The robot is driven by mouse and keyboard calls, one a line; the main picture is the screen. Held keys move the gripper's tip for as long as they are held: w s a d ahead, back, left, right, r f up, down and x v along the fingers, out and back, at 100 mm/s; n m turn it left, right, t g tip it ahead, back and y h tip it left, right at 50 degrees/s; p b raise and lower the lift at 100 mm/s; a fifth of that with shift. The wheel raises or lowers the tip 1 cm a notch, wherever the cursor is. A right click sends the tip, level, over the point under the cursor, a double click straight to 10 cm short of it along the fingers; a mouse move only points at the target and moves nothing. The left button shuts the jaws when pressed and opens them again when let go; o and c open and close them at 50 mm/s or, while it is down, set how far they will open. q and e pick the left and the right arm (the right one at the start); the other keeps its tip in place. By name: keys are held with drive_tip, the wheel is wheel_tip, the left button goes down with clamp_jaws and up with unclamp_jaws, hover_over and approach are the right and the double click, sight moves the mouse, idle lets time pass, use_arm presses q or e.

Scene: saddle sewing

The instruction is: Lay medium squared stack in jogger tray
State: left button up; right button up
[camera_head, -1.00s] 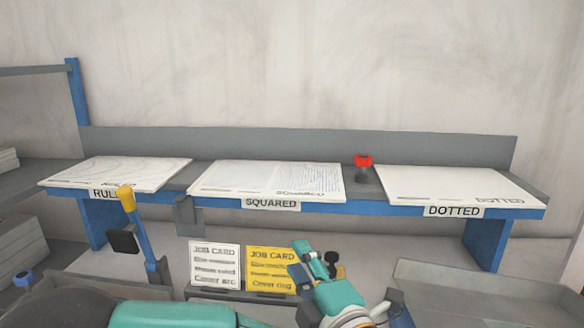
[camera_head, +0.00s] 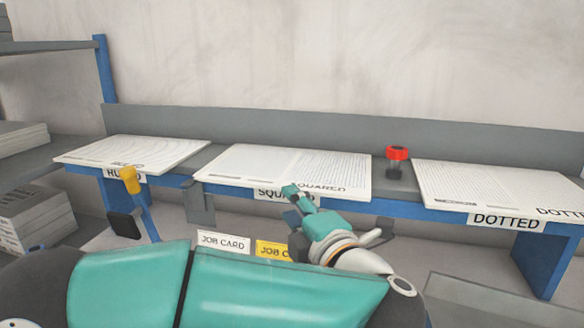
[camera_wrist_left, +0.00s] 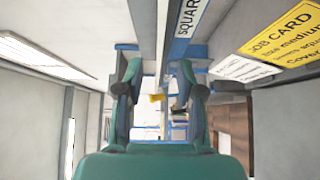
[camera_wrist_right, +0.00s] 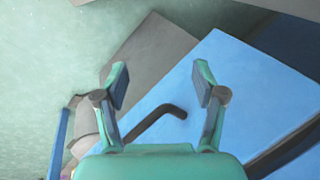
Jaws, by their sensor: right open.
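The squared stack (camera_head: 285,165) lies flat and white on the middle of the raised shelf, above its SQUARED label (camera_head: 262,194). My left gripper (camera_head: 296,193) is at the shelf's front edge, just below the stack, and overlaps the label.
The ruled stack (camera_head: 130,153) lies left on the shelf and the dotted stack (camera_head: 490,185) right. A red-topped knob (camera_head: 397,153) stands between the squared and dotted stacks. A yellow-topped lever (camera_head: 130,181) stands in front. White (camera_head: 222,241) and yellow job cards (camera_head: 270,250) stand below.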

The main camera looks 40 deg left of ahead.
sight(279, 185)
use_arm(q)
drive_tip(key=x, duration=0.2)
drive_tip(key=shift+w+a, duration=0.15)
drive_tip(key=shift+a, duration=0.2)
drive_tip(key=shift+w+a+p, duration=0.25)
drive_tip(key=shift+a+p, duration=0.1)
drive_tip(key=shift+a, duration=0.1)
drive_tip(key=p+x, duration=0.1)
drive_tip(key=x, duration=0.3)
drive_tip(key=shift+w, duration=0.2)
drive_tip(key=shift+f, duration=0.1)
clamp_jaws()
